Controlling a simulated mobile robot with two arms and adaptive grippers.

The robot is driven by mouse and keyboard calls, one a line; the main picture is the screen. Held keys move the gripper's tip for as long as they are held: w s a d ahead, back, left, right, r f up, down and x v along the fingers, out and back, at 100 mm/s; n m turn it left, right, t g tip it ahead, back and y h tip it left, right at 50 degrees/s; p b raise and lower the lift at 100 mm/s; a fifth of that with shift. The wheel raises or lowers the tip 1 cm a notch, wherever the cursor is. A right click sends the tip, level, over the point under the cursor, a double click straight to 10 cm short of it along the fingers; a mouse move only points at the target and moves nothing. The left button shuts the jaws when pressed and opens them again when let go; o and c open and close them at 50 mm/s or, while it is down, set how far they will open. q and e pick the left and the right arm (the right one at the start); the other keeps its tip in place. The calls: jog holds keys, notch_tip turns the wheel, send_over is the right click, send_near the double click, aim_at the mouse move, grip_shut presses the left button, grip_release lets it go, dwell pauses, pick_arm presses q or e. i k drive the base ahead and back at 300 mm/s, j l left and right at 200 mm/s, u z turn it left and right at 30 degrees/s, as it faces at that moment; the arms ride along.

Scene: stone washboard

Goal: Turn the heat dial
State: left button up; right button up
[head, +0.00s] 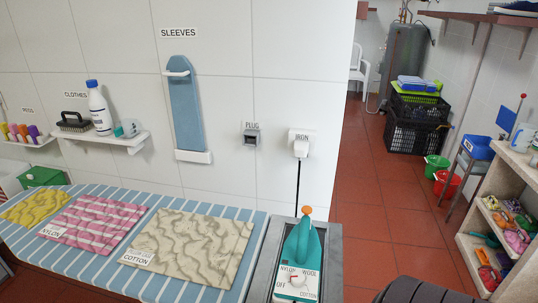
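A teal iron (303,245) with an orange knob (307,210) on top stands on a grey metal rest (336,262) at the bottom middle. At its near end is a white heat dial plate (284,289) marked OFF, NYLON, WOOL and COTTON. A small white-and-red dial (297,280) sits in the middle of the plate. It is too small to tell surely which mark it points at. A dark cord runs from the iron up to the white wall socket labelled IRON (300,146).
Left of the iron, a blue striped board (255,225) bears a cotton cloth (190,250), a pink nylon cloth (92,225) and a yellow cloth (35,208). A tiled wall stands behind. A shelf (510,215) stands at right. Red floor (385,220) between is clear.

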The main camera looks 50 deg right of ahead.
aim_at(297, 279)
jog(key=z, duration=1.75)
jog(key=j+z, duration=0.2)
jog(key=j, duration=0.15)
jog(key=i, duration=0.05)
